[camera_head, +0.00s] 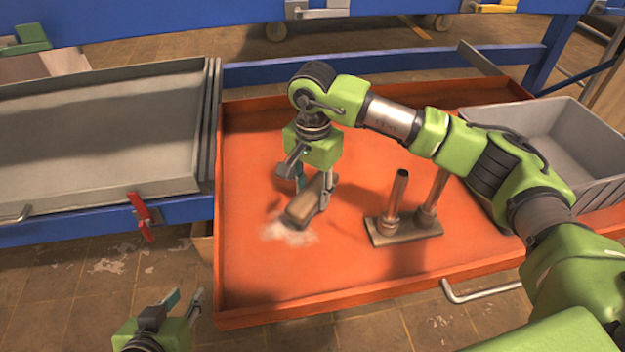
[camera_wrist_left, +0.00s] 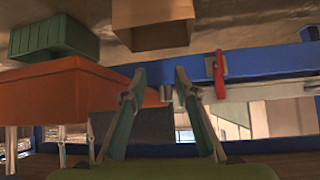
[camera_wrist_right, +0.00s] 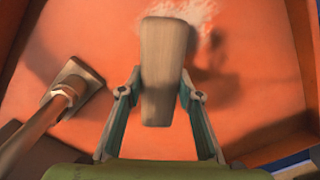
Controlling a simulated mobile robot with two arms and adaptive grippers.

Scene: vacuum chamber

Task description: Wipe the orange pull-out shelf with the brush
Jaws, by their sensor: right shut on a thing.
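The orange pull-out shelf (camera_head: 252,160) is in the middle of the head view. My right gripper (camera_head: 313,193) reaches over it, pointing down, and is shut on the wooden brush (camera_head: 304,207). The brush is tilted, with its lower end at a whitish patch (camera_head: 284,236) on the shelf. In the right wrist view, the brush (camera_wrist_right: 163,75) lies between the fingers and the whitish patch (camera_wrist_right: 190,14) shows at its far end. The bristles are hidden. My left gripper (camera_head: 184,300) is open and empty, apart from the shelf, near its front left corner.
A metal base with two upright posts (camera_head: 404,231) stands on the shelf, right of the brush. A grey crate (camera_head: 598,190) sits at the shelf's right end. A grey drawer (camera_head: 95,125) and a red clamp handle (camera_head: 142,216) are left. The shelf's back left is clear.

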